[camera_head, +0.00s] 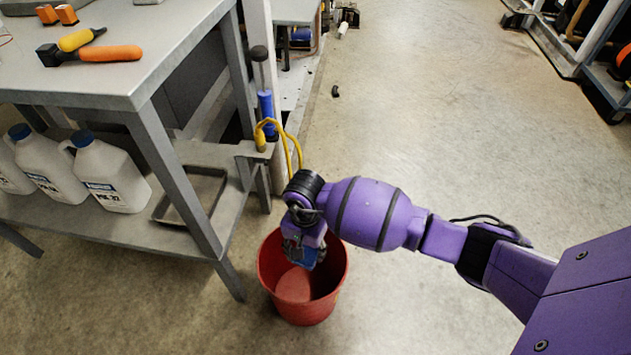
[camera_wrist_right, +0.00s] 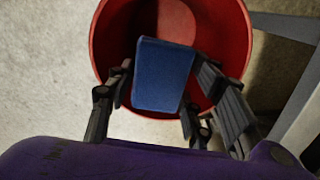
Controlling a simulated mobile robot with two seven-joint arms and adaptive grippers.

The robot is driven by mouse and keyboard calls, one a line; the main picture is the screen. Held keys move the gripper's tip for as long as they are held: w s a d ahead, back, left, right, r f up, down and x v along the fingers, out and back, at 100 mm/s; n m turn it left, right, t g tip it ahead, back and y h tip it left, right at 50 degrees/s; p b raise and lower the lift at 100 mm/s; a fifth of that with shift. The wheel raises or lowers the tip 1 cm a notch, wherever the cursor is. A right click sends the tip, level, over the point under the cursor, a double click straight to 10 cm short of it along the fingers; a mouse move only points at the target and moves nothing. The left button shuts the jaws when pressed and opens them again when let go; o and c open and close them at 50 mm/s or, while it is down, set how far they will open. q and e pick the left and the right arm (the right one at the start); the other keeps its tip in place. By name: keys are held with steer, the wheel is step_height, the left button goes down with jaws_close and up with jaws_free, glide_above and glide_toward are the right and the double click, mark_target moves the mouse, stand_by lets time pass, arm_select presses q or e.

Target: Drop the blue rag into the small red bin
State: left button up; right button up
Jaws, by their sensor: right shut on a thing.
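The red bin (camera_head: 300,308) stands on the floor beside the metal bench, open at the top. My right gripper (camera_head: 304,255) is over the bin's mouth, pointing down. It is shut on the blue rag (camera_head: 306,262), of which only a small part shows in the head view. In the right wrist view the blue rag (camera_wrist_right: 163,75) is a flat block between the fingers of my right gripper (camera_wrist_right: 158,100), with the red bin (camera_wrist_right: 232,35) around and below it. I cannot tell exactly how high the rag is relative to the rim. My left gripper is not in view.
A metal bench (camera_head: 165,80) stands at the left, its leg close to the bin. Several white jugs (camera_head: 105,178) and a shallow tray (camera_head: 192,190) are on its lower shelf. Orange-handled tools (camera_head: 110,53) lie on top. The floor (camera_head: 440,120) at the right is mostly clear.

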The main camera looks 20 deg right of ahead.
steer(key=shift+w+r, duration=0.2)
steer(key=o, duration=1.2)
steer(key=shift+r, duration=0.1)
step_height(320, 180, up, 12)
steer(key=shift+f, duration=0.1)
steer(key=shift+s, duration=0.1)
